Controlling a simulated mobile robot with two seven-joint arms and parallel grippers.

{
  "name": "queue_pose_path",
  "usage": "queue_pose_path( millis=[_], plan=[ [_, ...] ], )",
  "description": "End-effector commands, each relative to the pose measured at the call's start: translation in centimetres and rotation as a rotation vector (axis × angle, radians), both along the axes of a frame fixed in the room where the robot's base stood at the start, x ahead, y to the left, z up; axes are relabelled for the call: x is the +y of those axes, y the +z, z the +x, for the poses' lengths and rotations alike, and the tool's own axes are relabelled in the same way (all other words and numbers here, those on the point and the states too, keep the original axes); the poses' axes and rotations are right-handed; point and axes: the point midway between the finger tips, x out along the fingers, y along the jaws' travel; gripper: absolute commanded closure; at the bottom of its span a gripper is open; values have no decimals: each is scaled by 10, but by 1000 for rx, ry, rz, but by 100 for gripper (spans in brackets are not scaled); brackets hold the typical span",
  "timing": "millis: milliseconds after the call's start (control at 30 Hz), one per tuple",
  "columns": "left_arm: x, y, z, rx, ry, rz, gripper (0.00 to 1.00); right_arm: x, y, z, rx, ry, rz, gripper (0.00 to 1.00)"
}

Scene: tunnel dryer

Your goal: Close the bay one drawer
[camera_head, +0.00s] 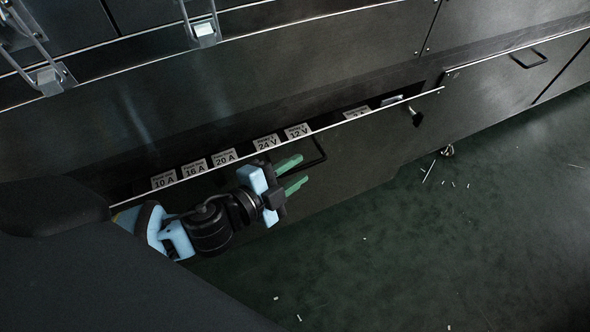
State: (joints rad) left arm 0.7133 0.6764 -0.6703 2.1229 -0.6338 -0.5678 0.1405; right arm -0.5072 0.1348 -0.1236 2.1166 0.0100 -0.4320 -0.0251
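The drawer (365,148) is a long dark front standing out a little from the cabinet, with a bright top edge. Behind that edge its inside shows a row of white labels, among them 10 A, 16 A, 20 A, 24 V and 12 V. A black bar handle (318,152) sits on the front. My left gripper (303,173) is at the drawer front beside the handle, with its two green fingers apart and nothing seen between them. Whether a finger touches the handle or front, I cannot tell. My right gripper is not in view.
Another closed drawer front with a handle (529,58) lies to the right. Metal latches (205,31) are on the panel above. A black knob (415,117) sticks out at the drawer's right end. The dark green floor (430,250) is open, with small white scraps.

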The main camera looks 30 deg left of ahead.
Motion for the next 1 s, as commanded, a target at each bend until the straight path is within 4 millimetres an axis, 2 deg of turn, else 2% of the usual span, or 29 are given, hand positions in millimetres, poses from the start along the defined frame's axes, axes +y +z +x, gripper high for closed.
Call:
queue_pose_path(
  millis=[367, 600, 900, 1000],
  plan=[
    [-1, -1, 4, 1, -1, 1, 70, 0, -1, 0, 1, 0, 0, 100],
    [-1, -1, 4, 1, -1, 1, 100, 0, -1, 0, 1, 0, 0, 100],
    [-1, -1, 4, 1, -1, 1, 100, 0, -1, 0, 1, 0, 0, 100],
    [8, 0, 11, 0, 1, 4, 100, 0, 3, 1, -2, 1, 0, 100]
  ],
)
